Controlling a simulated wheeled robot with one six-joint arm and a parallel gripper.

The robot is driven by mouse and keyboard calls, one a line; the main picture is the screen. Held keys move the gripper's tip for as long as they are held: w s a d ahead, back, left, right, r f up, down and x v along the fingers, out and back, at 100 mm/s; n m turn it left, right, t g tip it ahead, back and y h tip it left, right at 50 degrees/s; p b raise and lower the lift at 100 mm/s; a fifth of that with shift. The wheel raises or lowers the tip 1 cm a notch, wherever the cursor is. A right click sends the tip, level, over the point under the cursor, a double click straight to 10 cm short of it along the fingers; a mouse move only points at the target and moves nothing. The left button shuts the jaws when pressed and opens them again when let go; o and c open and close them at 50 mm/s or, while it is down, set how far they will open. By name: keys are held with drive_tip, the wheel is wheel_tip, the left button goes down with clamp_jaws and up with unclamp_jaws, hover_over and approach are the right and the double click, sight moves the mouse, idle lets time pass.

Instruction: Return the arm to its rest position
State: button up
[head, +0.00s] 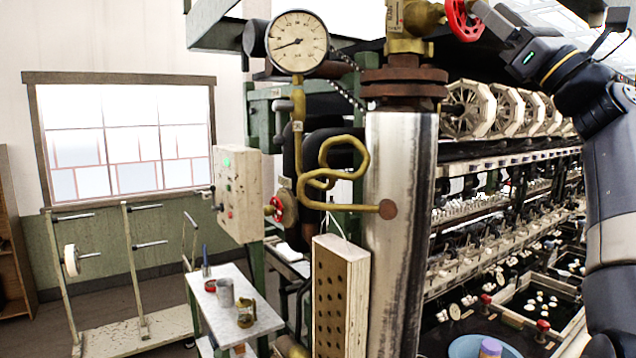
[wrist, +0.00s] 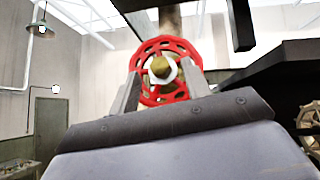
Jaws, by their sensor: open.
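My arm (head: 609,170) rises along the right edge of the head view and bends left at the top. My gripper (head: 481,12) is at the top of that view, close to a red handwheel (head: 463,18) on a brass valve (head: 412,22). In the wrist view the red handwheel (wrist: 165,70) faces me, and my gripper's two fingers (wrist: 163,92) stand apart at its lower left and right. My gripper is open. I cannot tell whether the fingers touch the wheel rim.
A steel column (head: 400,225) stands below the valve, with a pressure gauge (head: 297,42) and a curled brass pipe (head: 335,170) beside it. The reeling machine (head: 500,170) fills the space behind my arm. A small white table (head: 232,305) holds cups at lower left.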

drive_tip(key=s+d+f+m+t+h+b, duration=0.2)
drive_tip(key=s+f+m+t+h+b, duration=0.35)
drive_tip(key=f+m+b, duration=0.2)
drive_tip(key=w+r+n+g+y+p, duration=0.5)
drive_tip(key=n+g+y, duration=0.3)
drive_tip(key=n, duration=0.5)
drive_tip(key=shift+w+r+n+g+p, duration=0.15)
drive_tip(key=shift+r+n+g+p, duration=0.2)
drive_tip(key=shift+g, duration=0.7)
